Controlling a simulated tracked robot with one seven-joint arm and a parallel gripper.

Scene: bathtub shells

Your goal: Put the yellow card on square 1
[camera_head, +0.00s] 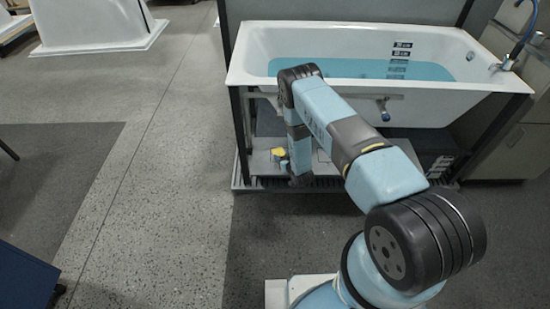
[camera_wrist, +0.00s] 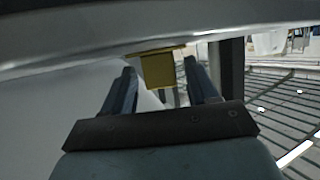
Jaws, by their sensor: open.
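In the wrist view the yellow card (camera_wrist: 157,71) appears ahead, framed between the two fingers of my gripper (camera_wrist: 160,80). The fingers are apart, with visible gaps beside the card. I cannot tell how far beyond the fingertips it is. In the head view my gripper (camera_head: 299,178) is low under the tub, just right of the card, and partly hidden by my arm. I cannot make out a number marking square 1.
The white bathtub (camera_head: 255,70) with blue water overhangs the grey platform (camera_head: 262,170); its underside crosses the top of the wrist view. A dark frame post (camera_head: 241,135) stands left of the card. A slatted grate (camera_wrist: 285,100) lies right. Open floor (camera_head: 150,200) is at left.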

